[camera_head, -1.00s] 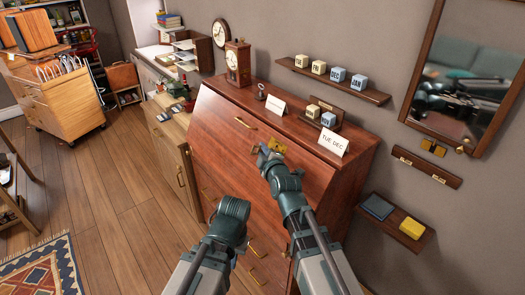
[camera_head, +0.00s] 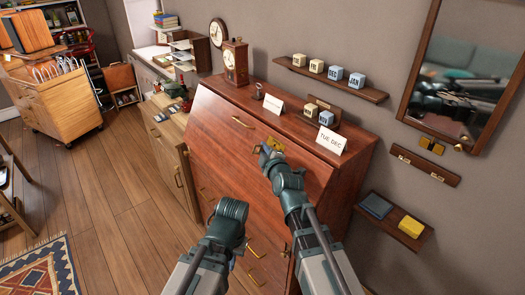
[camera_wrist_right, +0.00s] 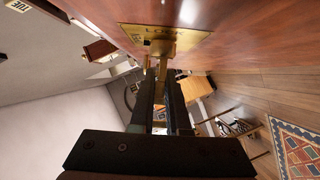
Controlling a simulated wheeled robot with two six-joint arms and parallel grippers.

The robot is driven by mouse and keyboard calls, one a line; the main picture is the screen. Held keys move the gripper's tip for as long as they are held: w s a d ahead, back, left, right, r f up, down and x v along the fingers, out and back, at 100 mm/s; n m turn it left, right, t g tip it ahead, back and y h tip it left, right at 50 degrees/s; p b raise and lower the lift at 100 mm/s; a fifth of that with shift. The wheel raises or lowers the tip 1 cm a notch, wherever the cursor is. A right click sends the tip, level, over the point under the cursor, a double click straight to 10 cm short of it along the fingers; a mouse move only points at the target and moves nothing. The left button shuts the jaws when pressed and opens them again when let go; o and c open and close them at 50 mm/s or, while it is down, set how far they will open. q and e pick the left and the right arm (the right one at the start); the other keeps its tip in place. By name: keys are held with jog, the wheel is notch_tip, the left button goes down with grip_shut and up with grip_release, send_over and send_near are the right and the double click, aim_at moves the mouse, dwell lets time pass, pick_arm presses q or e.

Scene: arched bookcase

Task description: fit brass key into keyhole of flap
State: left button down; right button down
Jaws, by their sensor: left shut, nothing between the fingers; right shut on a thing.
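The brass lock plate (camera_head: 275,145) sits near the top of the closed reddish-wood desk flap (camera_head: 222,122). It also shows in the right wrist view (camera_wrist_right: 132,38), with lettering partly covered. My right gripper (camera_head: 265,160) is at the plate, shut on the brass key (camera_wrist_right: 162,72), which runs from between its fingers up to the plate. The key's tip and the keyhole are hidden, so I cannot tell how far it is in. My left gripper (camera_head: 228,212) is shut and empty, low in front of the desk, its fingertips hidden.
On the desk top stand a mantel clock (camera_head: 235,62), small cards and calendar blocks (camera_head: 326,118). A wall shelf (camera_head: 335,82) with more blocks and a mirror (camera_head: 468,70) are to the right. A low shelf (camera_head: 393,219) holds a yellow block. Floor at left is open.

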pick_arm(q)
jog(key=shift+f, duration=0.25)
pick_arm(e)
jog(key=shift+w+d+f, duration=0.25)
jog(key=shift+w+d, duration=0.05)
jog(key=shift+d, duration=0.1)
jog(key=c, duration=0.8)
grip_release()
